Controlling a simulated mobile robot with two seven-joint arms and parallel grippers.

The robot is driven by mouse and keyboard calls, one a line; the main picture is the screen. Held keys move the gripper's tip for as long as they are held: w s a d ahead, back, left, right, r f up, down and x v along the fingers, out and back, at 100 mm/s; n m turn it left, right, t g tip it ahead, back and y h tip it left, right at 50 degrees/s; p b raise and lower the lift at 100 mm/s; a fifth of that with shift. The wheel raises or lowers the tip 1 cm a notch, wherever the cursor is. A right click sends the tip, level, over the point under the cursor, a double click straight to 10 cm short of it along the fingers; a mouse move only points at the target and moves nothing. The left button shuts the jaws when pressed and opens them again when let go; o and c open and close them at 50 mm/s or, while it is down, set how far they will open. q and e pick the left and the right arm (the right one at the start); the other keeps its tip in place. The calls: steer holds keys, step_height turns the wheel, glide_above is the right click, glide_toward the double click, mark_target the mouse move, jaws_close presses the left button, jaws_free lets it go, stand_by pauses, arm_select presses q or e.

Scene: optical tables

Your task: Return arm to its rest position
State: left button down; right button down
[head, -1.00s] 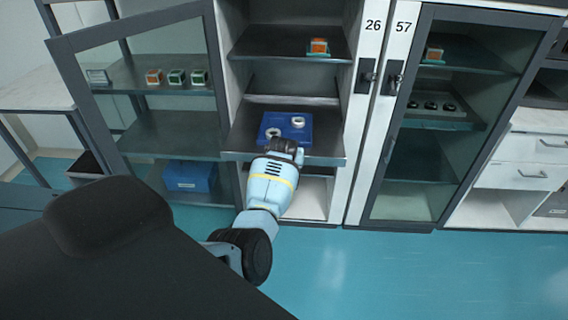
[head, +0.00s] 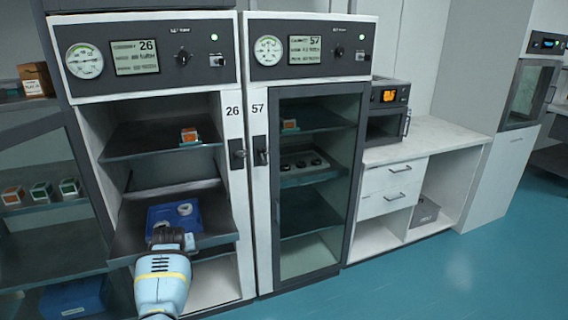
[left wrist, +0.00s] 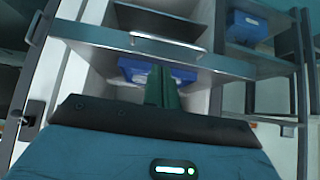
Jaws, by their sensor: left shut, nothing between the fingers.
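My left arm comes up from the bottom of the head view. Its wrist ends at the front edge of the pulled-out shelf (head: 215,238) in cabinet 26, and its fingertips are hidden there. On that shelf lies a blue tray (head: 194,225) with two white ring-shaped pieces (head: 185,209). In the left wrist view the dark green fingers of my left gripper (left wrist: 162,72) are together with nothing between them. They overlap a blue tray (left wrist: 185,75) behind them; I cannot tell the gap. My right gripper is in neither view.
Cabinet 57's door (head: 315,200) is shut. An orange-and-green box (head: 189,135) sits on the shelf above the tray. A counter (head: 430,137) is to the right. The blue-green floor (head: 440,270) at the right is clear.

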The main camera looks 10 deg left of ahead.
arm_select(q)
steer(key=s+d+f+m+t, duration=0.1)
steer(key=s+d+f+m, duration=0.1)
steer(key=s+f, duration=0.6)
steer(key=s+d+f+m+t, duration=0.1)
steer(key=s+d+f+m, duration=0.2)
steer(key=s+f, duration=0.5)
steer(key=s+d+m+h, duration=0.1)
steer(key=s+d+h, duration=0.1)
steer(key=s+d, duration=0.4)
steer(key=s+d+m+h, duration=0.1)
steer(key=s+d, duration=0.5)
steer(key=s, duration=0.6)
steer(key=s+d+m+h, duration=0.1)
steer(key=s+d+h, duration=0.2)
steer(key=s+d, duration=0.3)
steer(key=s, duration=0.3)
steer(key=shift+s+d+r+h, duration=0.15)
steer(key=shift+s+d+h, duration=0.15)
steer(key=shift+s, duration=0.05)
